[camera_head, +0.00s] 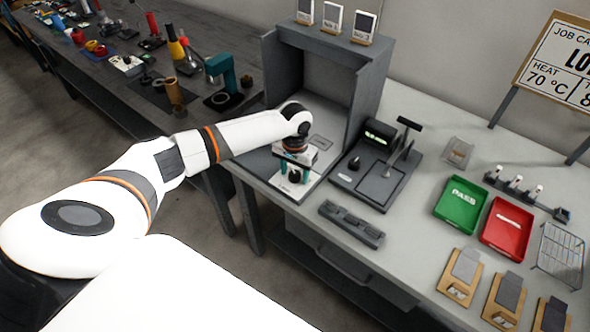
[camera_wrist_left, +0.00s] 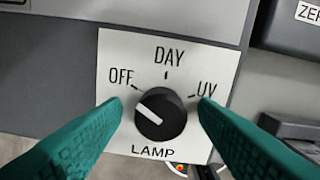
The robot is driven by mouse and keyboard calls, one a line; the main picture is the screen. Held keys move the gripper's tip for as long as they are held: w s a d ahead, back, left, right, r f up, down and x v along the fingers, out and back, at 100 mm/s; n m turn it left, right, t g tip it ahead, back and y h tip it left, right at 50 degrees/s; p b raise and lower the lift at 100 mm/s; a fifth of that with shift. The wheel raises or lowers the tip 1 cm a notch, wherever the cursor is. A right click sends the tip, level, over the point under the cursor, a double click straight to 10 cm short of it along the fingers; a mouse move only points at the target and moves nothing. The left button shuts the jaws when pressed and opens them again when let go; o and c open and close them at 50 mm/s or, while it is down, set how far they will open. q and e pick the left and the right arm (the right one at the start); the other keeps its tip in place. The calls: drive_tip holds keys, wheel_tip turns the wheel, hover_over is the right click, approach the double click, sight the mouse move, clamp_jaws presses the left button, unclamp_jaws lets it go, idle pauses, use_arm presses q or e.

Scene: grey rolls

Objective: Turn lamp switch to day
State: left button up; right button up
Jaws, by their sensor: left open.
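The lamp switch is a round black knob (camera_wrist_left: 161,118) on a white plate (camera_wrist_left: 112,60) marked OFF, DAY, UV and LAMP. Its white pointer line aims up and left, toward OFF. DAY is above the knob and UV is to its upper right. My left gripper (camera_wrist_left: 160,106) is open, with one teal finger on each side of the knob. A gap shows between each finger and the knob. In the head view my left gripper (camera_head: 295,166) is over the front floor of the grey booth, and it partly hides the switch. My right gripper is not in view.
The grey booth (camera_head: 368,88) has walls around the left arm's end, with several small cards on its top. A dark device with a lit display (camera_head: 378,134) stands just to the right. Green (camera_head: 460,204) and red (camera_head: 508,228) trays lie further right. A grey slotted block (camera_head: 350,224) lies near the front edge.

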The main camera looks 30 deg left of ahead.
use_arm(q)
drive_tip(key=c, duration=1)
drive_tip(key=shift+o, duration=0.2)
drive_tip(key=shift+r+m+p, duration=0.2)
drive_tip(key=shift+m+p, duration=0.75)
drive_tip(key=shift+m, duration=0.05)
drive_tip(key=shift+d+m+p, duration=0.1)
drive_tip(key=shift+m+p, duration=0.65)
drive_tip(key=shift+m, duration=0.45)
drive_tip(key=m+p, duration=0.1)
drive_tip(key=m, duration=0.2)
drive_tip(key=shift+f+m, duration=0.1)
drive_tip(key=shift+m, duration=0.2)
drive_tip(key=shift+m+p, duration=0.4)
drive_tip(key=shift+m, duration=1.4)
drive_tip(key=o, duration=1)
drive_tip(key=shift+c, duration=0.2)
